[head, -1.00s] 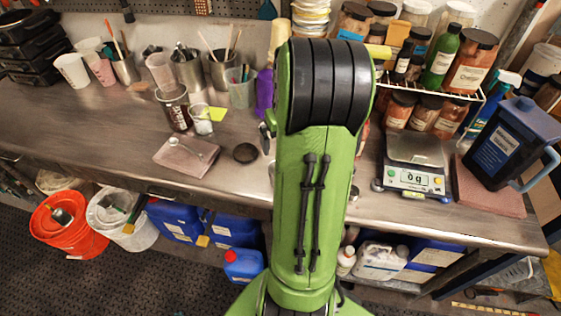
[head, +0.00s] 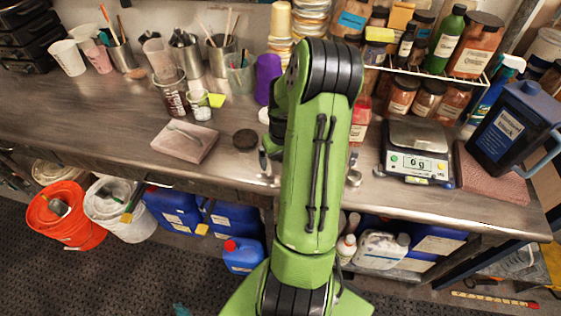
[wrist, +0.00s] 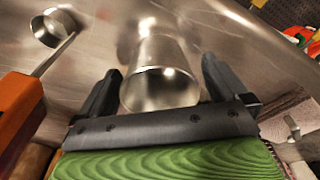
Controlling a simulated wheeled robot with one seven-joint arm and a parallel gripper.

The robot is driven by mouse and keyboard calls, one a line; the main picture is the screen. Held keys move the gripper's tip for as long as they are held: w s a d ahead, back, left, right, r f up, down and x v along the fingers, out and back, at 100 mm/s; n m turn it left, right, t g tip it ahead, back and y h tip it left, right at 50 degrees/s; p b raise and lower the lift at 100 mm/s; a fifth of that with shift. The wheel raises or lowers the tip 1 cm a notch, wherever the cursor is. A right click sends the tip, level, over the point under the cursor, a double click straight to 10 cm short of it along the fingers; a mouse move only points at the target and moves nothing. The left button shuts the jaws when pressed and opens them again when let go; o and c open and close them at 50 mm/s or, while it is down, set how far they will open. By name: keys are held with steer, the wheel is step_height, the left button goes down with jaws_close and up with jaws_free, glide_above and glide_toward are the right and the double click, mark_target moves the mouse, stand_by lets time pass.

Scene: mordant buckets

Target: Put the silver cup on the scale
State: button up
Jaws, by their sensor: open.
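The silver cup (wrist: 160,85) is a shiny metal cup in the middle of the wrist view, its open mouth toward the camera. My gripper (wrist: 160,68) is open, with one black finger on each side of the cup. A gap shows beside each finger. In the head view my green arm hides the cup and most of the gripper. The scale (head: 415,165) stands on the bench to the right of my arm. Its pan is empty and its display reads 0 g.
A small metal scoop (wrist: 52,27) lies left of the cup in the wrist view. A dark blue jug (head: 505,135) stands right of the scale, and a wire rack (head: 440,78) of jars is behind it. A pinkish slab (head: 185,143) lies on the bench at left.

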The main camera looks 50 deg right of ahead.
steer(key=c, duration=1.1)
